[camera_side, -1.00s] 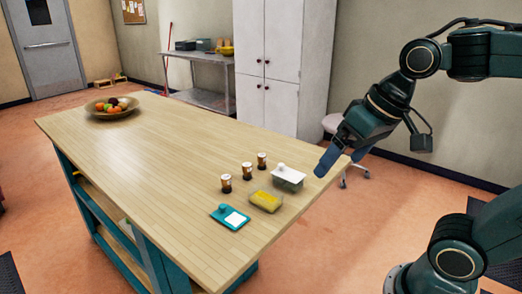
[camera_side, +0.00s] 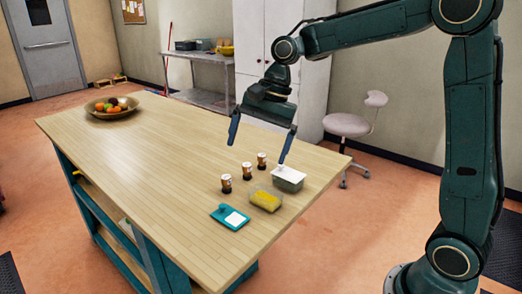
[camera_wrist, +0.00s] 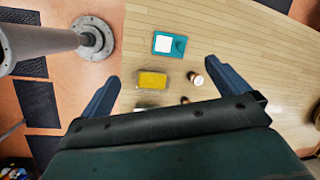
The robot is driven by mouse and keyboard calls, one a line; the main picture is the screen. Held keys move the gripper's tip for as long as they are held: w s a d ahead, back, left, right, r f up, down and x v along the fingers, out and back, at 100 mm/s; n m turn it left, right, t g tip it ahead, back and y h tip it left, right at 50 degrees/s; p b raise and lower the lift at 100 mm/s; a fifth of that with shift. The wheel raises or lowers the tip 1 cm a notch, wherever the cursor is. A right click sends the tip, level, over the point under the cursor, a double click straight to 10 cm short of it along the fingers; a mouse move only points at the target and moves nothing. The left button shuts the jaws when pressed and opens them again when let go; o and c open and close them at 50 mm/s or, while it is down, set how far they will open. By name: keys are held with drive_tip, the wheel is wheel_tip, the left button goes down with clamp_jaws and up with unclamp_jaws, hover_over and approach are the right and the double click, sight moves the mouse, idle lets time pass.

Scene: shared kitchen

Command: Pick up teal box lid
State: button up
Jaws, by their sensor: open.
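The teal box lid (camera_side: 230,217) lies flat near the front edge of the wooden table, with a white label and a small knob on top. It also shows in the wrist view (camera_wrist: 181,45), near the top centre. My gripper (camera_side: 258,149) is open and empty, with its two blue fingers pointing down above the table, up and behind the lid in the side view. In the wrist view, my gripper (camera_wrist: 163,70) has its fingers spread on either side, and the lid appears between and beyond them.
A clear box with yellow contents (camera_side: 266,200) is beside the lid. A grey box with a white top (camera_side: 289,180) stands behind it at the table's right edge. A fruit bowl (camera_side: 110,108) is far left; the table between is clear.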

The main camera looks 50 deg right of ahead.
drive_tip(key=w+d+f+m+g+y, duration=0.1)
drive_tip(key=w+f+m, duration=0.4)
drive_tip(key=w+f, duration=0.1)
drive_tip(key=shift+w+d+f+g, duration=0.3)
drive_tip(key=shift+w+d+f, duration=0.05)
drive_tip(key=shift+d+f, duration=0.1)
drive_tip(key=shift+a, duration=0.1)
approach(230, 216)
drive_tip(key=shift+x, duration=1.05)
drive_tip(key=shift+w+a, duration=0.1)
drive_tip(key=shift+w, duration=0.05)
drive_tip(key=shift+f, duration=0.1)
drive_tip(key=shift+x, duration=2.5)
drive_tip(key=shift+c, duration=0.4)
drive_tip(key=c, duration=0.7)
